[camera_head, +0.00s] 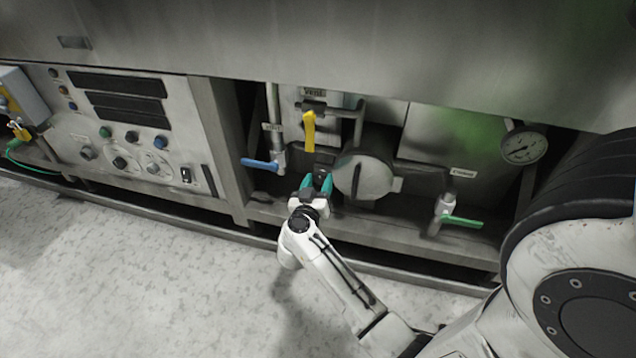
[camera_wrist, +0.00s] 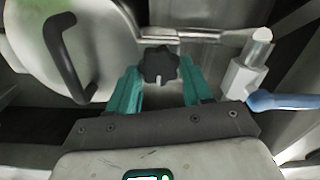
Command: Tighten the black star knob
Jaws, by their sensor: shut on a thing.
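The black star knob (camera_wrist: 158,66) sits between the teal fingers of my gripper (camera_wrist: 160,80) in the wrist view. My gripper is shut on it, one finger at each side. A small pale mark shows on the knob's near edge. In the head view my gripper (camera_head: 317,184) reaches to the machine's lower front, just left of a round metal door (camera_head: 364,178). There the knob shows only as a dark shape between the fingers, partly hidden.
The round door also shows in the wrist view (camera_wrist: 95,40) with a black handle (camera_wrist: 66,58). A blue-lever valve (camera_head: 262,164) is left of my gripper, a yellow lever (camera_head: 309,131) above, a green-lever valve (camera_head: 460,221) right. A gauge (camera_head: 523,147) is further right. Floor in front is clear.

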